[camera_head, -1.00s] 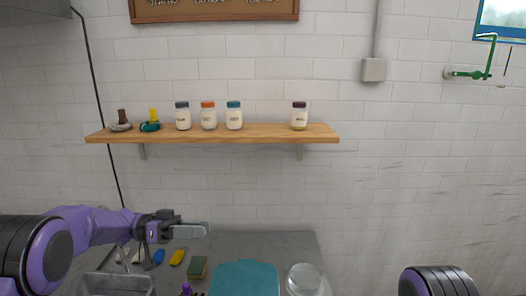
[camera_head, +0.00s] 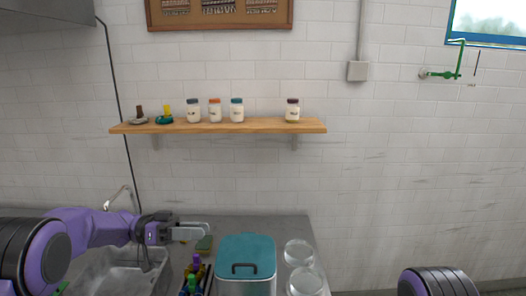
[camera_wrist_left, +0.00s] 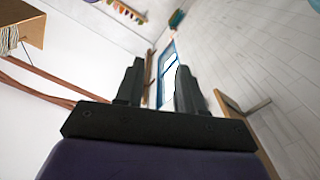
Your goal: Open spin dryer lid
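The spin dryer (camera_head: 245,288) stands at the counter's front, its body cut off by the bottom edge of the head view. Its teal lid (camera_head: 246,250) is shut and carries a dark bar handle (camera_head: 244,268). My left gripper (camera_head: 207,229) is up and to the left of the lid, apart from it, pointing right. In the left wrist view its two fingers (camera_wrist_left: 160,66) stand apart with nothing between them. My right gripper is out of view; only part of my right arm shows at the bottom right.
A metal sink (camera_head: 128,270) lies left of the dryer, under my left arm. Clear round jars (camera_head: 299,252) stand close on the dryer's right. A wooden shelf (camera_head: 220,126) with jars hangs on the wall behind.

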